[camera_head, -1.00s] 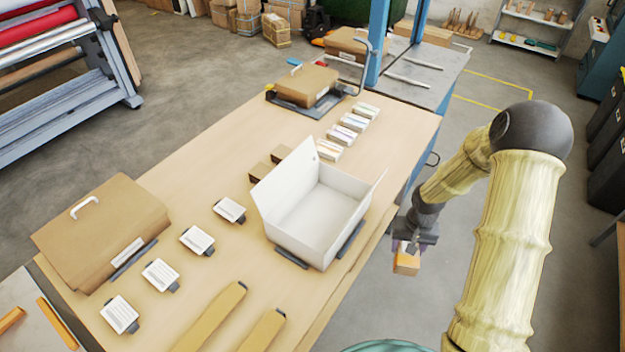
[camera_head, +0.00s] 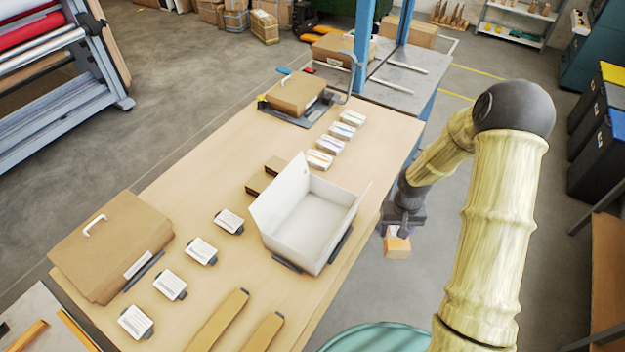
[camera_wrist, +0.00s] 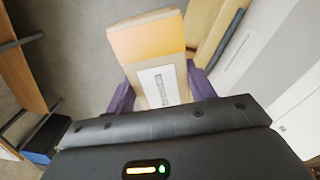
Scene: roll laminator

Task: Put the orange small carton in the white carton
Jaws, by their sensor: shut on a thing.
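The orange small carton (camera_head: 397,246) hangs from my gripper (camera_head: 392,230), off the right edge of the table. In the wrist view the orange small carton (camera_wrist: 150,45) shows an orange band and a white printed label, and sits between the purple fingers of my gripper (camera_wrist: 157,88). The white carton (camera_head: 312,222) stands on the table to the left of my gripper. It is open at the top, with flaps raised at its left and right, and its visible inside looks empty.
Several small striped cartons (camera_head: 330,144) stand in a row behind the white carton. White-labelled pieces (camera_head: 201,251) and a large brown carton (camera_head: 112,245) lie on the table (camera_head: 180,180) at left. A blue post (camera_head: 401,30) rises at the back.

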